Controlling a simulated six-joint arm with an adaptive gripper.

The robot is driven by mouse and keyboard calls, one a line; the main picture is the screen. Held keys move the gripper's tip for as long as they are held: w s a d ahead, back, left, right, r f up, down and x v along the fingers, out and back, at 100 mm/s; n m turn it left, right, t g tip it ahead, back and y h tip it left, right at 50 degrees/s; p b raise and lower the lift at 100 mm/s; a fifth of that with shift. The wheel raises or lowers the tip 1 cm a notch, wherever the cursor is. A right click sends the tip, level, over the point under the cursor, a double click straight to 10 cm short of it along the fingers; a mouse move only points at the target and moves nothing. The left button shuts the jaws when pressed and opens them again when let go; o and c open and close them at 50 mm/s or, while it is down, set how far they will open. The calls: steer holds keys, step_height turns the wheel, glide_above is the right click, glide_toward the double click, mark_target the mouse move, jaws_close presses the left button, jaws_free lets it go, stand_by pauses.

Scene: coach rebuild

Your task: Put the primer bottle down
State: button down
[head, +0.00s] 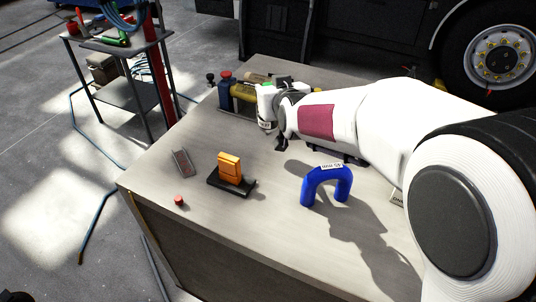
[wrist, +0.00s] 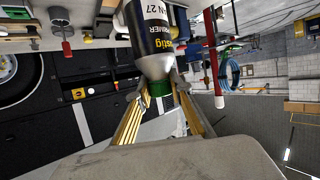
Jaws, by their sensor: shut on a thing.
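I cannot tell whether the bottle's base touches the bench.
A blue arch (head: 310,186), an orange block on a black base (head: 229,168), a grey channel piece (head: 182,163) and a red cap (head: 179,201) stand nearer. Bare bench lies between them.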

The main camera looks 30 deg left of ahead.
mark_target(270, 125)
stand_by(0.4)
steer(key=shift+f, duration=3.1)
steer(key=shift+f, duration=1.85)
steer(key=shift+f, duration=0.2)
steer(key=c, duration=1.8)
jaws_free()
steer(key=shift+r, duration=0.2)
